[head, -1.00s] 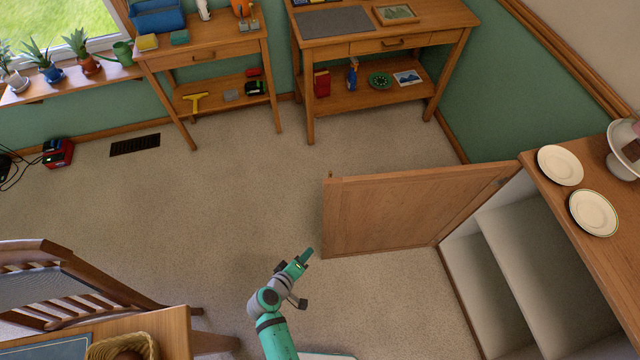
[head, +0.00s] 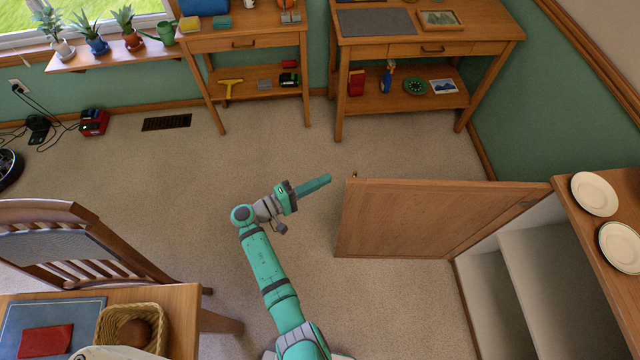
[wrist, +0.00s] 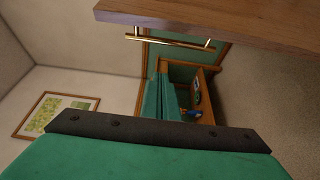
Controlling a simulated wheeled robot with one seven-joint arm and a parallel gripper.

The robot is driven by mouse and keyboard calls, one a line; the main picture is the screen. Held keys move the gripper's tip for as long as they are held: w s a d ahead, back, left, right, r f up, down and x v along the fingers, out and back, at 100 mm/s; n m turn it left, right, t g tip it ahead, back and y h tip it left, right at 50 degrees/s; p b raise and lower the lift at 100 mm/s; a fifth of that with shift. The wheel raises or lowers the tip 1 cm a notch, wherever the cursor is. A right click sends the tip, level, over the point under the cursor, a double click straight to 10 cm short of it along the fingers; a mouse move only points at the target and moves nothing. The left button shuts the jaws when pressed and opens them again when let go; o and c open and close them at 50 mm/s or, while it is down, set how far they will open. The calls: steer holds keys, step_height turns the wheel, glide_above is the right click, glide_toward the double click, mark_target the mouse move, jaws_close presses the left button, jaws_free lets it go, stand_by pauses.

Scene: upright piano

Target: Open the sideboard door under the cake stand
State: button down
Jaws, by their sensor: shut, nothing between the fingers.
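The sideboard (head: 612,208) stands at the right in the head view, with white plates on its top. Its wooden door (head: 430,218) is swung wide open, jutting left into the room and baring pale inner shelves (head: 520,275). My gripper (head: 328,179) is shut and empty, just left of the door's free edge and apart from it. In the wrist view a wooden panel, likely the door (wrist: 240,22), crosses the top with a brass bar handle (wrist: 170,40). The cake stand is out of the current head view.
A desk (head: 420,45) and a side table (head: 245,45) stand along the back wall. A chair (head: 80,245) and a table with a basket (head: 132,325) are at lower left. Carpet (head: 270,150) between them is clear.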

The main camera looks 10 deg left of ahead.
steer(key=d, duration=0.6)
steer(key=shift+w+d, duration=0.4)
